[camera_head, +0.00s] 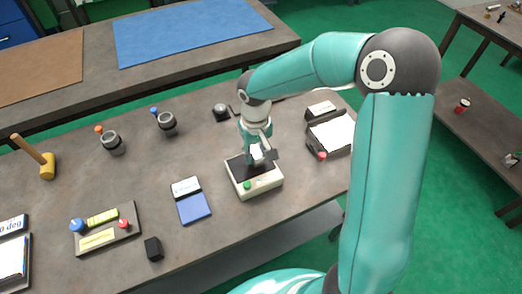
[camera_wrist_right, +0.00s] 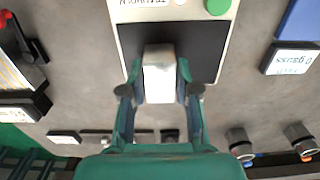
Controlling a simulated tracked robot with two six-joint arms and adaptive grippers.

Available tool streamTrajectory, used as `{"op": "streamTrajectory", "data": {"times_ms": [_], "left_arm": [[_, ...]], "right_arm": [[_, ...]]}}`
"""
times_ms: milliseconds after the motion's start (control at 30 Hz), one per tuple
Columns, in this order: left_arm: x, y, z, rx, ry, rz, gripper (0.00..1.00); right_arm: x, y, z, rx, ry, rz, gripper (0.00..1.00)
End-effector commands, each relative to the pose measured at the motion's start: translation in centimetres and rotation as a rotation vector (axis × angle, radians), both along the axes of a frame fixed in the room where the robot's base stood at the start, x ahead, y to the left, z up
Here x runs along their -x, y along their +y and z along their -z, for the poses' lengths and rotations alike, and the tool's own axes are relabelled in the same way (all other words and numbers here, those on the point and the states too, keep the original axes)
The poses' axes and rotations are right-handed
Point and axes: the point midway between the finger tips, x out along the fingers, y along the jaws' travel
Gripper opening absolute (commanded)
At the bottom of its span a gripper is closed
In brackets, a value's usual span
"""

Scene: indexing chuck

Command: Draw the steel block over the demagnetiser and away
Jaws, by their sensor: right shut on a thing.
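The demagnetiser (camera_head: 268,184) is a cream box with a black top plate and a green button, standing near the front edge of the bench. Its black plate (camera_wrist_right: 214,50) fills the upper middle of the right wrist view. My right gripper (camera_head: 258,156) is shut on the pale steel block (camera_head: 257,152), with one finger on each side of it. In the right wrist view the block (camera_wrist_right: 160,78) overlaps the plate and sticks out past its edge. I cannot tell whether it touches the plate. My left gripper is not in view.
A blue pad with a white label (camera_head: 194,208) lies left of the demagnetiser. A dark tray with a white sheet (camera_head: 332,134) stands to its right. A small black block (camera_head: 153,248), a fixture board (camera_head: 105,238), two grey cylinders and a mallet (camera_head: 47,165) are further left.

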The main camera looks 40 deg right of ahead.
Motion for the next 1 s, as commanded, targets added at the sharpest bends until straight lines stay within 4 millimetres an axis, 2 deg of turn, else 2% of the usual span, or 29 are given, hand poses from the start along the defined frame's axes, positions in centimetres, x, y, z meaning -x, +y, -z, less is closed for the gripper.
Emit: {"op": "streamTrajectory", "data": {"times_ms": [1000], "left_arm": [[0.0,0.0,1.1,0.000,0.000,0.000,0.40]], "right_arm": [[-1.5,6.3,-0.1,0.000,-0.001,0.001,0.00]]}}
